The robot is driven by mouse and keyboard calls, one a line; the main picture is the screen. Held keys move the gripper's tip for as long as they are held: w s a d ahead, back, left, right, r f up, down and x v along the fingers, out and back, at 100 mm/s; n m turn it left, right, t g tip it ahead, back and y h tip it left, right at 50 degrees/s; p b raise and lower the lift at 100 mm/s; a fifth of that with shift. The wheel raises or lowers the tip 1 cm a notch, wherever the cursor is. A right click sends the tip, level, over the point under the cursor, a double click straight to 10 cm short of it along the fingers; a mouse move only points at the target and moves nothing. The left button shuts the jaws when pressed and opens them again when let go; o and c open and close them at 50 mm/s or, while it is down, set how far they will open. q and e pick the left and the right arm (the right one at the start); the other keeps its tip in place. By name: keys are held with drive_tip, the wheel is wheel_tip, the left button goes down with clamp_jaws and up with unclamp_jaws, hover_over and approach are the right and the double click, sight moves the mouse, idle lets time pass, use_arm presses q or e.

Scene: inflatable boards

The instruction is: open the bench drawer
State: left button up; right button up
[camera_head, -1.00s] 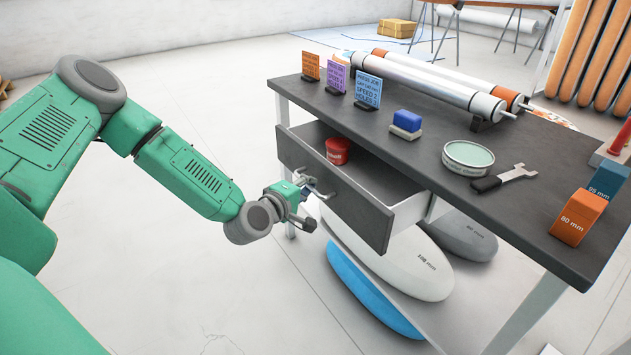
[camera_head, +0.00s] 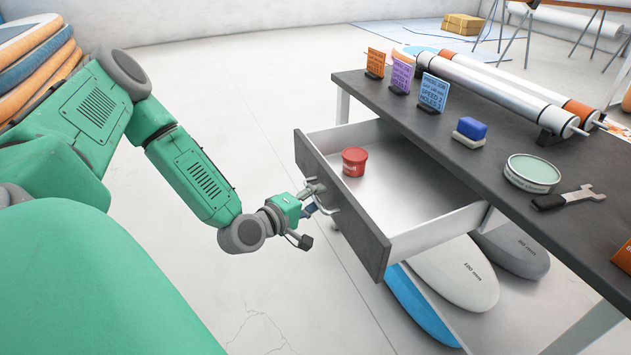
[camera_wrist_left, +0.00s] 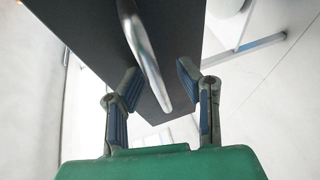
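The bench drawer (camera_head: 345,205) has a dark front and a pale metal inside, and it stands well out from the bench (camera_head: 480,170). Its metal bar handle (camera_head: 330,205) is on the front; in the left wrist view the handle (camera_wrist_left: 145,55) runs down between the fingers. My left gripper (camera_head: 308,212) is at the drawer front. In the left wrist view, its two fingers (camera_wrist_left: 158,88) stand apart on either side of the handle, with gaps showing, so it looks open around the bar. My right gripper is not in view.
A red tub (camera_head: 354,162) sits inside the drawer. The bench top carries small signs, rollers, a blue block (camera_head: 471,129), a round tin (camera_head: 532,172) and a wrench (camera_head: 570,198). Boards (camera_head: 455,275) lie below the drawer. The floor left of the drawer is clear.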

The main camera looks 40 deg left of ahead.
use_arm(q)
drive_tip(key=s+r, duration=0.2)
drive_tip(key=s, duration=0.9)
drive_tip(key=shift+s, duration=0.35)
drive_tip(key=s+d+f+m+g+h, duration=0.2)
drive_tip(key=d+f+m+g+h, duration=0.2)
drive_tip(key=d+f+m+g, duration=0.5)
drive_tip(key=s+d+f+m+g+y, duration=0.2)
drive_tip(key=s+f+m+g, duration=0.1)
drive_tip(key=s, duration=0.3)
drive_tip(key=s+d+f+m+g+y, duration=0.2)
drive_tip(key=s+d+f+m+g, duration=0.1)
drive_tip(key=s+m, duration=0.2)
drive_tip(key=shift+s+f+m, duration=0.3)
drive_tip(key=shift+s+m, duration=0.1)
drive_tip(key=shift+s, duration=0.6)
